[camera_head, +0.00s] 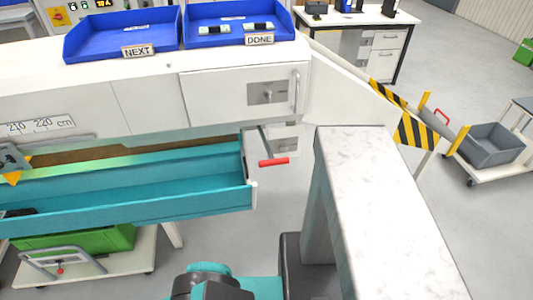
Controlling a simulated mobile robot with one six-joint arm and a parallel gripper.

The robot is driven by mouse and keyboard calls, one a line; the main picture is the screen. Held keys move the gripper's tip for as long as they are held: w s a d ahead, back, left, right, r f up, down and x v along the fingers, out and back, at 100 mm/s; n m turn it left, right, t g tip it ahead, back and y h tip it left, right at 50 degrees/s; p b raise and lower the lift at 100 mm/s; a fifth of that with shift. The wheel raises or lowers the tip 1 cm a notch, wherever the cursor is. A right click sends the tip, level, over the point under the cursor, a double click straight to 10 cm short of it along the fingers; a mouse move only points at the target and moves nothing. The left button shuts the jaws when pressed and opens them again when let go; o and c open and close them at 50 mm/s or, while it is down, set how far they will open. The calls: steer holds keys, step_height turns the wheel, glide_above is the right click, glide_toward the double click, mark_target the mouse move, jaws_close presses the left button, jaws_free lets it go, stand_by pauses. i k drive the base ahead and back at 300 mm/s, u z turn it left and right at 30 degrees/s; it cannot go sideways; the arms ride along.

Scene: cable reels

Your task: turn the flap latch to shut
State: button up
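A white flap panel (218,99) is in the front of the white bench, right of centre, and looks closed. It carries a grey metal latch plate (258,94) with a small dark turning piece in its middle. The piece is too small to tell which way it is turned. An upright bar handle (296,91) stands to the right of the plate. My gripper is not in view; nothing touches the latch plate or the handle.
A teal trough (120,205) juts out below the bench, with a red-handled lever (273,161) at its right end. Blue trays (215,42) stand on top. A pale speckled block (385,190) fills the lower right. Striped guards (415,133) stand farther right.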

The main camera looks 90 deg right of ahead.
mark_target(282, 148)
steer(key=z, duration=0.05)
steer(key=i, duration=0.75)
steer(key=u, duration=0.35)
steer(key=k, duration=0.15)
steer(key=z, duration=2.85)
